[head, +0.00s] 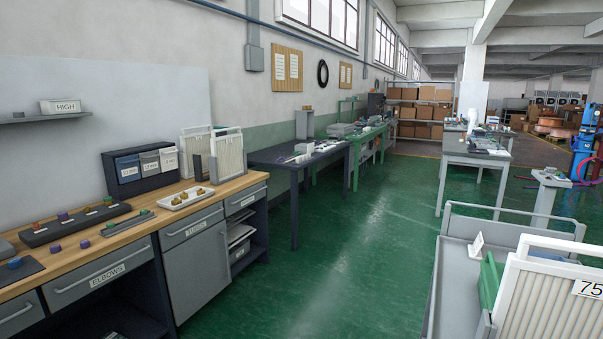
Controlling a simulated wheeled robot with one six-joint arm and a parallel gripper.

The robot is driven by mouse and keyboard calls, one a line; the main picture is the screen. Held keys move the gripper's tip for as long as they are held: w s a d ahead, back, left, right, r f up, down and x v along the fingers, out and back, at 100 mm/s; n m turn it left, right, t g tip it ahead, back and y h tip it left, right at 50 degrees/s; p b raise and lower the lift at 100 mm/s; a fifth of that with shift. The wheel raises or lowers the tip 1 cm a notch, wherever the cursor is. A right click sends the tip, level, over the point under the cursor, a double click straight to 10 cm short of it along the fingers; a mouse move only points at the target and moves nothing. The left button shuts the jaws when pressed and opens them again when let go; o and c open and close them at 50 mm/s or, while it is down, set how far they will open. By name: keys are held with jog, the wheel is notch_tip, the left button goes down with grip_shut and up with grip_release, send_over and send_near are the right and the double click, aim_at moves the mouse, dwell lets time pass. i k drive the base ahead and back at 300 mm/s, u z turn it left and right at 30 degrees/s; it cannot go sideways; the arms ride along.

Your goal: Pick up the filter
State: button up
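White pleated panels that look like filters show in two places. One filter panel (541,302) in a pale frame, with a label reading "75", stands upright at the bottom right and is cut off by the picture edge. Another pleated panel (229,156) stands at the back right of the wooden-topped bench, with a similar panel partly hidden behind it. I cannot tell which one the task means. My gripper is not in view.
A grey tray-like cart (461,225) with raised rails is around the "75" panel; a green part (491,281) stands beside it. The bench (140,228) lines the left wall, holding bins (140,163) and a white tray (185,198). Green floor (345,265) between is clear.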

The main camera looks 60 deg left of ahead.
aim_at(198, 143)
jog(key=u, duration=2.7)
